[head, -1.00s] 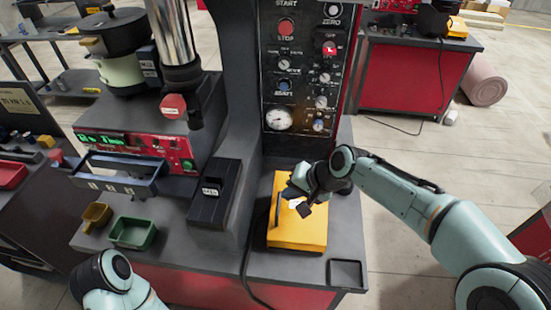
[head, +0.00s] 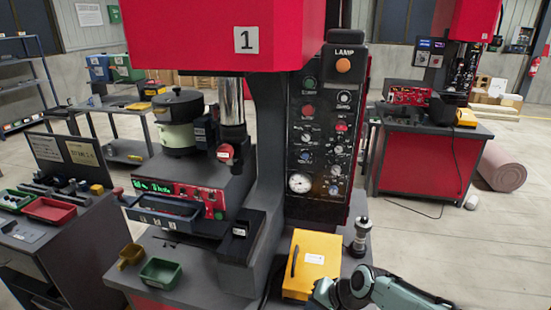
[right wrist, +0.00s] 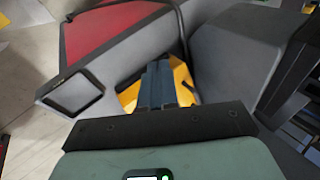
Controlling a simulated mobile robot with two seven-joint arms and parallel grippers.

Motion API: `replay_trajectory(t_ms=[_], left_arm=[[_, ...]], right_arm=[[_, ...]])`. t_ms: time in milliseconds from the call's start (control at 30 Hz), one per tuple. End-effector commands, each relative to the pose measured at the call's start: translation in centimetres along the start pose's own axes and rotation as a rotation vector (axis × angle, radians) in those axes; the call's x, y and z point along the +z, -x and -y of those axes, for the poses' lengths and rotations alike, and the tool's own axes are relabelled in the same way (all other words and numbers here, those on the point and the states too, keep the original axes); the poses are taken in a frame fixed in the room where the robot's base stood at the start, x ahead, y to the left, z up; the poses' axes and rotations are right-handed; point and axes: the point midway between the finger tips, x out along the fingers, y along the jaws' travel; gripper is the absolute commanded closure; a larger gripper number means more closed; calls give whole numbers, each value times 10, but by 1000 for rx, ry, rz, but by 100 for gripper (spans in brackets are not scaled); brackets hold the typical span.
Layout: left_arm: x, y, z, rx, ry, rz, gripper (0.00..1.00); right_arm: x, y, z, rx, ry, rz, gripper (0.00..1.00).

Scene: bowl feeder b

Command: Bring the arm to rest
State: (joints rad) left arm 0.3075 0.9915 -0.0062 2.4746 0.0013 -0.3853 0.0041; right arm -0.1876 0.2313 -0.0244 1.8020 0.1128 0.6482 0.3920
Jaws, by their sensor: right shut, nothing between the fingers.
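My right arm (head: 385,292) comes in at the bottom right of the head view. Its wrist is beside the front of the yellow box (head: 313,262), and its fingers cannot be made out there. In the right wrist view my right gripper (right wrist: 157,82) is shut and empty. It points toward the yellow box (right wrist: 184,76), which is partly hidden behind the fingers; I cannot tell whether they touch. My left arm and gripper are out of view.
The red and black press (head: 268,150) stands behind the yellow box. A dark cylindrical fitting (head: 361,236) stands to the box's right. Open floor (head: 430,245) lies to the right.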

Motion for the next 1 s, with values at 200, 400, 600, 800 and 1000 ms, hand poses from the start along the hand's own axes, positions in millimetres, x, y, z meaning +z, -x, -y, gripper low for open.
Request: replay_trajectory(t_ms=[200,400,600,800,1000], left_arm=[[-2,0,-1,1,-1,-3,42],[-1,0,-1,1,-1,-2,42],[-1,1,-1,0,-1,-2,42],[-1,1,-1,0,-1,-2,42],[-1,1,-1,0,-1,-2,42]], right_arm=[[35,-103,-98,123,-11,63,100],[117,-177,-205,221,-11,156,100],[223,-206,-281,268,-8,259,100],[287,-206,-307,273,-7,315,100],[296,-205,-310,272,-5,321,100]])
